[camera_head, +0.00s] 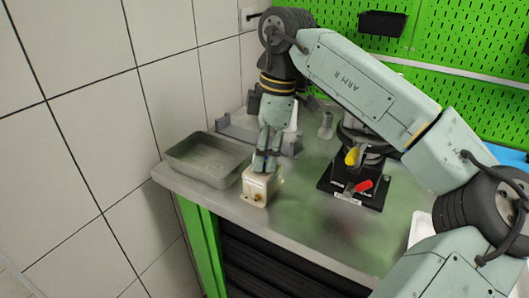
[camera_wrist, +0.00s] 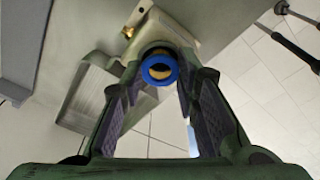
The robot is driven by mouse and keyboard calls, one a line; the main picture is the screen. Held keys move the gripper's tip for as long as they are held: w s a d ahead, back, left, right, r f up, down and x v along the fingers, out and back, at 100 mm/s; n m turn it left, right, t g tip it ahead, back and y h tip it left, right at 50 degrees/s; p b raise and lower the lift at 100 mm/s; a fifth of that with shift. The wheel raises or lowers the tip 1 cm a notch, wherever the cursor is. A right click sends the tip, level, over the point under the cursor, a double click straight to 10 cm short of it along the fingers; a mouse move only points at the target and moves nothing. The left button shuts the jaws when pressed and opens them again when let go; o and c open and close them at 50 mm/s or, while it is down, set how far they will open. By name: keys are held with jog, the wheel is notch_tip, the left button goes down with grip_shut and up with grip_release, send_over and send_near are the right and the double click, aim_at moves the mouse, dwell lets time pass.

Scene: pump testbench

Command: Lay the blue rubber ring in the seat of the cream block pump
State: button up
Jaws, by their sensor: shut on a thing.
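The cream block pump (camera_head: 259,190) stands near the front left edge of the bench, with a small brass fitting on its front face. My gripper (camera_head: 266,160) points down right over its top. In the wrist view the fingertips of my gripper (camera_wrist: 160,70) are shut on the blue rubber ring (camera_wrist: 160,53), one on each side. Brass-coloured metal shows through the ring's opening, and the cream block (camera_wrist: 182,33) lies behind it. I cannot tell whether the ring touches the seat or hangs just above it. In the head view the fingers hide most of the ring.
A grey metal tray (camera_head: 236,172) sits left of the pump. A black fixture with a base plate (camera_head: 335,198), a yellow knob and a red handle stands to the right. Grey brackets are behind my gripper. The bench front right of the pump is bare.

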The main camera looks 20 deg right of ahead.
jog(key=shift+f, duration=0.2)
dwell(0.4)
jog(key=o, duration=0.8)
jog(key=r, duration=0.5)
jog(key=d+r, duration=0.1)
jog(key=r, duration=0.1)
jog(key=shift+s+r, duration=0.25)
